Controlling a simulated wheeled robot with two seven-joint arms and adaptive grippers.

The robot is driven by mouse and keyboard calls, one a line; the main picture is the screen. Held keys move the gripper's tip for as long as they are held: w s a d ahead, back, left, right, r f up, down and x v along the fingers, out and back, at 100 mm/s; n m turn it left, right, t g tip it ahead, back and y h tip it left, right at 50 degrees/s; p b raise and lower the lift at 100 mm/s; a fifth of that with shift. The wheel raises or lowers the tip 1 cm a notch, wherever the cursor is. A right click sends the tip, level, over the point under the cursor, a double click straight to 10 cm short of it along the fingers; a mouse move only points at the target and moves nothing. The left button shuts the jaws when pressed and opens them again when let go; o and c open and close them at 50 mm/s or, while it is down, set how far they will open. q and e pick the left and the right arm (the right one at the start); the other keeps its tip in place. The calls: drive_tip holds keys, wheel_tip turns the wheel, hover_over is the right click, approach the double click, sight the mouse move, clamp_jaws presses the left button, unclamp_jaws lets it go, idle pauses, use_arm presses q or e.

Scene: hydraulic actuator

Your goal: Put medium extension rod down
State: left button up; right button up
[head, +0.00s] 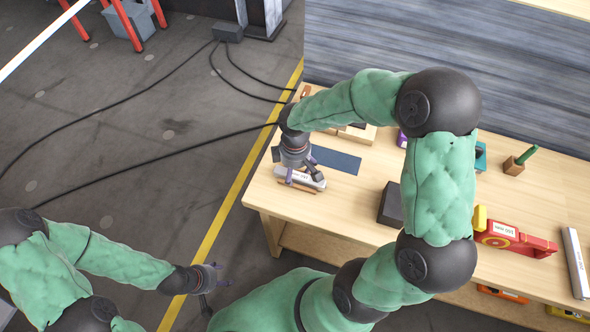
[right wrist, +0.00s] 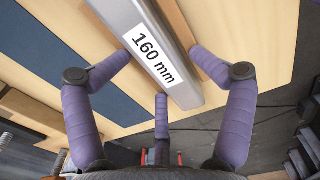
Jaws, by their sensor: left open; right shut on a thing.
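An extension rod (head: 306,181), a silver bar with a white label, is at the near left corner of the wooden table. In the right wrist view the rod (right wrist: 143,40) reads "160 mm". My right gripper (head: 302,173) is shut on it from above, with purple fingers on both sides in the wrist view (right wrist: 160,74). A wooden strip (right wrist: 181,30) shows along and below the rod; whether the rod rests on it is unclear. My left gripper (head: 212,281) is open and empty, over the floor left of the table.
A dark blue mat (head: 336,160) lies beside the rod. A black block (head: 390,204), a red and yellow tool (head: 515,240), a long silver bar (head: 575,262) and a small wooden block with a green peg (head: 514,166) stand further right. Cables cross the floor.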

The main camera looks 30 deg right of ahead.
sight(295, 172)
drive_tip(key=shift+s+a+f, duration=0.15)
drive_tip(key=shift+s+f, duration=0.05)
drive_tip(key=shift+s, duration=0.15)
drive_tip(key=shift+r, duration=0.35)
wheel_tip(295, 172, up, 13)
drive_tip(key=p, duration=0.5)
drive_tip(key=shift+w, duration=0.25)
drive_tip(key=shift+f, duration=0.1)
